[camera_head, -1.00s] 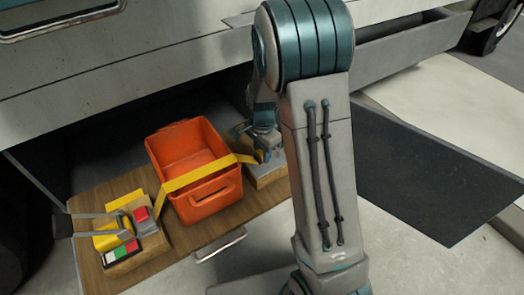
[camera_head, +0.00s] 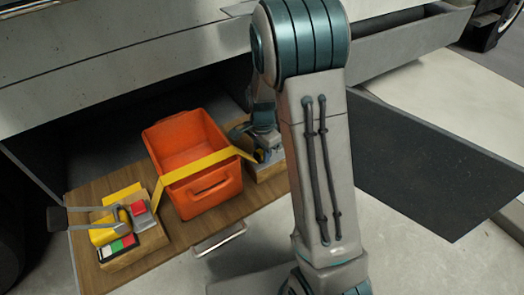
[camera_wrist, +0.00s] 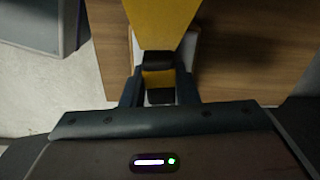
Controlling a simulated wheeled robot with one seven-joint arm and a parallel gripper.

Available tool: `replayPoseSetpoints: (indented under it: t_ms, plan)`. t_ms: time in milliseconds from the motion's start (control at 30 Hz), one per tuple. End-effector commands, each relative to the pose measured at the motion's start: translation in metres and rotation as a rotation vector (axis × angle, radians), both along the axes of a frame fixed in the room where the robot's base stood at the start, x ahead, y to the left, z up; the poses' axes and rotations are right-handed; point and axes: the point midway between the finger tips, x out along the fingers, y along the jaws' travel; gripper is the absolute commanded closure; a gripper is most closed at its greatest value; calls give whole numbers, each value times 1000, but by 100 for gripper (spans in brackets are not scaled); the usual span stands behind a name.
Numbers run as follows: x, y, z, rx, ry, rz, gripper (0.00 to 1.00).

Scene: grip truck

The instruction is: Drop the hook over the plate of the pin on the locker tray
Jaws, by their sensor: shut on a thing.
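My gripper (camera_head: 264,152) is over the wooden block (camera_head: 265,171) at the right end of the tray (camera_head: 105,187). In the wrist view my gripper (camera_wrist: 158,80) is shut on the hook end (camera_wrist: 158,78) of the yellow strap (camera_head: 205,166), with yellow showing between dark pieces. The strap runs from the buckle at left across the orange crate (camera_head: 211,202) to my gripper; it fills the top middle of the wrist view (camera_wrist: 161,22). The pin and its plate are mostly hidden by the strap and fingers, so I cannot tell whether the hook is around the plate.
A ratchet buckle (camera_head: 106,226) with a dark handle sits on another block at the tray's left. The tray has a metal front handle (camera_head: 219,240). The grey truck side (camera_head: 120,70) overhangs behind. A dark panel (camera_head: 420,170) stands right of my arm.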

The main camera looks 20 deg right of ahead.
Motion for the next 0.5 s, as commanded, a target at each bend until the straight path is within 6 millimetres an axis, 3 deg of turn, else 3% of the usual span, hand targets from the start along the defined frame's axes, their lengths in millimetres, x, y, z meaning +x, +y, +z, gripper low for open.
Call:
replayPoseSetpoints:
  t_ms: [367,400,467,500]
  plan:
    - [0,0,-6,0,0,0,98]
    - [0,0,-5,0,0,0,62]
    - [0,0,-5,0,0,0,48]
    - [0,0,-5,0,0,0,48]
